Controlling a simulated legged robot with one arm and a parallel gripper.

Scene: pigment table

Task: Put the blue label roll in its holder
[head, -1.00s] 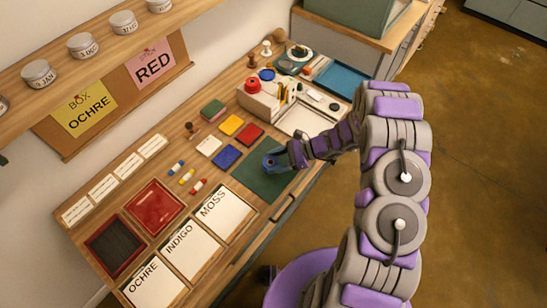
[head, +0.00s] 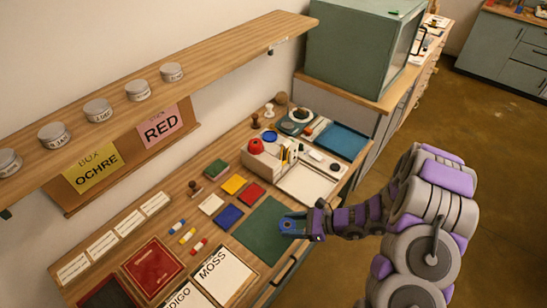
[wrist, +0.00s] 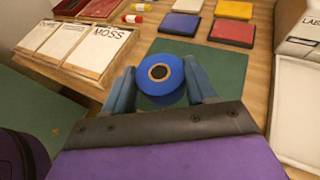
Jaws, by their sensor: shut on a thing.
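The blue label roll (wrist: 160,74), with a dark core and a tan ring, shows in the wrist view between the two blue fingers of my gripper (wrist: 161,68). My gripper is shut on it. In the head view, my gripper (head: 289,224) is over the right part of the green mat (head: 262,238), and the roll is hard to tell from the blue fingers. A white machine (head: 262,163) with a red roll on top stands behind the mat. Its lettered side (wrist: 308,28) shows at the right of the wrist view. I cannot tell which part is the blue roll's holder.
Blue (head: 228,217), red (head: 251,195), yellow (head: 233,184) and white (head: 211,204) pads lie left of and behind the mat. A white tray (head: 308,185) stands right of it. Lettered cards, including MOSS (head: 222,275), lie at the front left. A shelf (head: 150,80) overhangs the back.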

